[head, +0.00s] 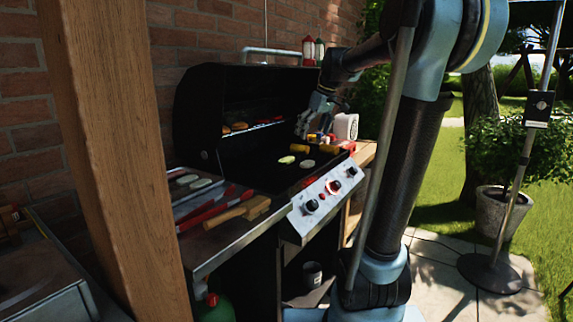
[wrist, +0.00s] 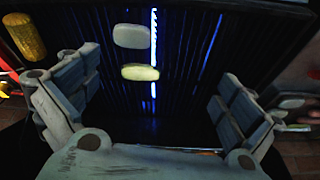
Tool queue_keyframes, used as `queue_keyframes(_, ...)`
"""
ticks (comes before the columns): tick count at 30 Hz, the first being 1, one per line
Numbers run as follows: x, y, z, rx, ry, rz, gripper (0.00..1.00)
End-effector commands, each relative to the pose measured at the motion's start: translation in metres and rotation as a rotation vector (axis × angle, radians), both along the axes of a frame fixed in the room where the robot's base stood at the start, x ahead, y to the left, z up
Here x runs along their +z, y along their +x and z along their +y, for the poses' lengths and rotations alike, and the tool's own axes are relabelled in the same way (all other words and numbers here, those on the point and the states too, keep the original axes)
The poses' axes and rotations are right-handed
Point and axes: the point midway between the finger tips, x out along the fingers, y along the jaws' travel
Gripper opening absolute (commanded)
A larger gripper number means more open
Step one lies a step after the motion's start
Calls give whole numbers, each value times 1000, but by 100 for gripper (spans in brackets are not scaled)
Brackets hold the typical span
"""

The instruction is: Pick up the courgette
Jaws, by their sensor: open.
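Two pale oval slices that look like courgette lie on the dark grill. The yellow-green slice (head: 287,159) is on the left in the head view, and the whiter slice (head: 307,164) is to its right. In the wrist view the yellow-green slice (wrist: 140,72) appears between the fingers, with the whiter slice (wrist: 132,36) beyond it. My gripper (head: 304,124) is open and empty above the back of the grill, apart from both slices. Its spread fingers (wrist: 160,82) frame the lower part of the wrist view.
Corn (head: 301,150) lies on the grill, and corn (wrist: 25,36) shows in the wrist view corner. The raised grill lid (head: 190,105) stands behind. More pale slices (head: 201,183) and tongs (head: 217,209) lie on the left side shelf. A wooden post (head: 110,150) stands in front.

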Motion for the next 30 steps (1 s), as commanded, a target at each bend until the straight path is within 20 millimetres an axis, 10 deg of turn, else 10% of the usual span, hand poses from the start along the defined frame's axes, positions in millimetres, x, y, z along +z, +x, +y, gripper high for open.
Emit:
queue_keyframes(6,28,59,20,126,17,-38,100)
queue_keyframes(14,35,84,30,183,24,-56,100)
queue_keyframes(30,-47,102,59,185,24,-56,100)
